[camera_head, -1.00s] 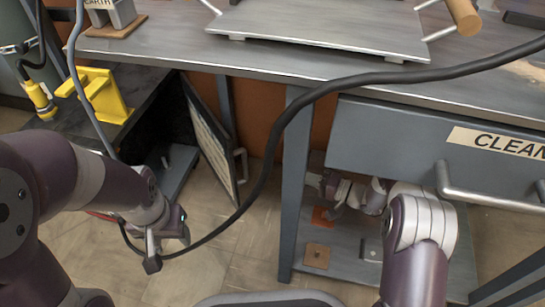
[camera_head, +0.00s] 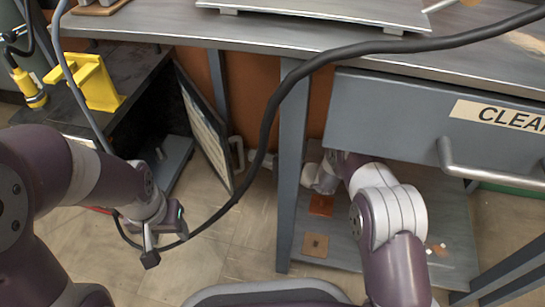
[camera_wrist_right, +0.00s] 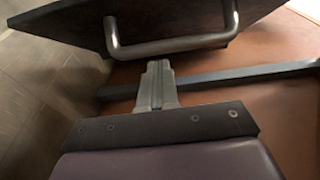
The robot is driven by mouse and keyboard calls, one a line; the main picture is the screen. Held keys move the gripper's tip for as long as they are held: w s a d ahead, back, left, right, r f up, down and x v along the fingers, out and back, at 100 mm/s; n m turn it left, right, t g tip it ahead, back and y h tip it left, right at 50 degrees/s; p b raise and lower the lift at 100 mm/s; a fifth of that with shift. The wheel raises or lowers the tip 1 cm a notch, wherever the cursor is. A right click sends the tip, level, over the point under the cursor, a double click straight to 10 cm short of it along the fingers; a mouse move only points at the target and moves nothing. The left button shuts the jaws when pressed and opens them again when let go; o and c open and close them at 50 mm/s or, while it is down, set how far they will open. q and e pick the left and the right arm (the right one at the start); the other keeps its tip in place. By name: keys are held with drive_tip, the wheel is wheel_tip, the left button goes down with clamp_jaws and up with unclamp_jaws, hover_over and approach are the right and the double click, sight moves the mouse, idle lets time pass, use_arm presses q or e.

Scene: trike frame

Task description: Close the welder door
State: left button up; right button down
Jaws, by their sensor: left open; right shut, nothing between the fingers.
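The welder door (camera_head: 204,128) stands open as a dark-edged panel below the bench, beside the dark welder housing (camera_head: 172,160). Its metal handle (camera_head: 238,150) is on the door's right side; it also shows in the right wrist view (camera_wrist_right: 170,46). My right gripper (camera_wrist_right: 157,68) is shut and empty, its fingertips close to the handle bar; I cannot tell whether they touch. In the head view the right arm reaches left behind the table leg, and the black cable partly hides the gripper. My left gripper (camera_head: 152,245) is open and empty, low in front of the welder.
A thick black cable (camera_head: 270,115) hangs across the front. The table leg (camera_head: 292,165) stands between my right arm's body and the door. A grey drawer (camera_head: 400,125) with a handle is above my right arm. A yellow holder (camera_head: 95,85) stands on the welder.

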drive_tip(key=shift+s+a, duration=0.15)
drive_tip(key=shift+a, duration=0.25)
drive_tip(key=s+a+p, duration=0.2)
drive_tip(key=a, duration=0.1)
drive_tip(key=shift+s+a, duration=0.3)
drive_tip(key=shift+s, duration=0.1)
drive_tip(key=shift+w+d+f, duration=0.1)
